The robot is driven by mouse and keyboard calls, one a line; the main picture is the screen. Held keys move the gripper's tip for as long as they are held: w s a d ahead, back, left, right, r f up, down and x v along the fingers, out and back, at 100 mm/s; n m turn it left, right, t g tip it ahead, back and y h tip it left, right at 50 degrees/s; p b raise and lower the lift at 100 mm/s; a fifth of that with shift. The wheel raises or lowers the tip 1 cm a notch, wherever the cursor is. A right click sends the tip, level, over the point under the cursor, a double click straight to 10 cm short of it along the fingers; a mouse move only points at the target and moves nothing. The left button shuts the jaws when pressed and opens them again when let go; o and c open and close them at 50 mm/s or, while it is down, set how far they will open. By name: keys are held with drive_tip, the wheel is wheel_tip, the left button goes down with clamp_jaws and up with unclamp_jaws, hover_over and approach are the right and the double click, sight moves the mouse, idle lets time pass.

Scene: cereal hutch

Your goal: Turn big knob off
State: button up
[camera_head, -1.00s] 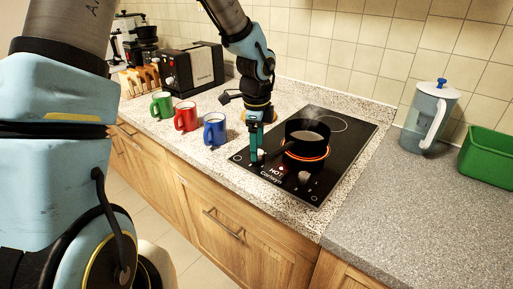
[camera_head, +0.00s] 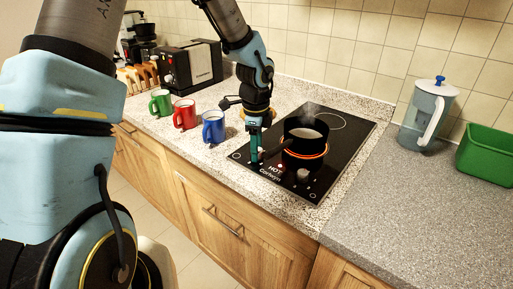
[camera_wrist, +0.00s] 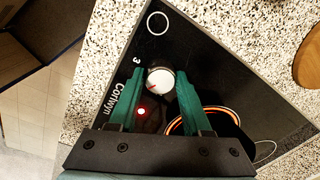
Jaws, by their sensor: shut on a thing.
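A glowing red-orange burner ring (camera_wrist: 172,126) lies under the black pan (camera_head: 303,141). My gripper (camera_head: 257,158) points down at the cooktop's front left. In the wrist view its teal fingers stand on either side of a white knob (camera_wrist: 160,81) with a red mark, and it is shut on this knob. A red indicator light (camera_wrist: 141,111) shows beside the knob. Another knob (camera_head: 303,175) sits farther right on the front of the cooktop, clear of my gripper.
Green (camera_head: 160,104), red (camera_head: 184,115) and blue (camera_head: 213,127) mugs stand left of the cooktop. A black toaster (camera_head: 192,66) is behind them. A pitcher (camera_head: 427,116) and green bin (camera_head: 487,155) stand at the right. The right front counter is clear.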

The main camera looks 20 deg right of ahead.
clamp_jaws()
drive_tip(key=shift+n, duration=0.4)
drive_tip(key=n+b, duration=0.2)
drive_tip(key=n, duration=0.2)
drive_tip(key=shift+d+n, duration=0.1)
drive_tip(key=shift+n, duration=0.3)
drive_tip(key=n+b, duration=0.2)
drive_tip(key=n, duration=0.4)
drive_tip(key=shift+y, duration=0.3)
drive_tip(key=n, duration=0.6)
drive_tip(key=shift+n, duration=0.3)
drive_tip(key=n, duration=0.5)
drive_tip(key=shift+n, duration=0.4)
drive_tip(key=o, duration=0.9)
unclamp_jaws()
drive_tip(key=shift+c, duration=0.2)
